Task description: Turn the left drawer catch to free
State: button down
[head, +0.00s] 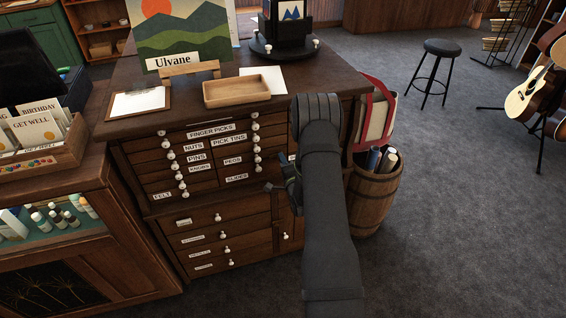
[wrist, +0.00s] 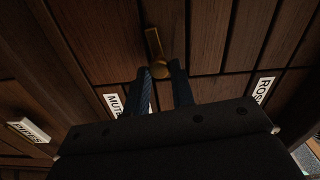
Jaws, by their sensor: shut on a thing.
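The brass drawer catch (wrist: 154,43) shows in the wrist view on dark wooden drawer fronts, with a narrow plate and a rounded end. The plate stands nearly upright in that view, tilted slightly. My gripper (wrist: 161,70) has its two blue-grey fingers shut at the catch's rounded end, one on each side. I cannot tell whether this is the left catch, as no other catch shows. In the head view, my gripper (head: 287,183) is at the cabinet's right part, where my arm hides the catch and the drawers around it.
Drawer labels partly reading MUTE (wrist: 113,104) and ROS (wrist: 263,91) flank the fingers. The wooden cabinet (head: 160,222) has several white-knobbed drawers. A wooden tray (head: 236,91) lies on top. A barrel (head: 372,203) holding rolls stands close right of my arm.

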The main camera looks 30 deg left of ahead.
jog(key=shift+m, duration=0.7)
jog(key=c, duration=1.3)
grip_release()
jog(key=shift+o, duration=0.2)
jog(key=v, duration=1.7)
jog(key=shift+s, duration=0.2)
jog(key=shift+w+d+r, duration=0.1)
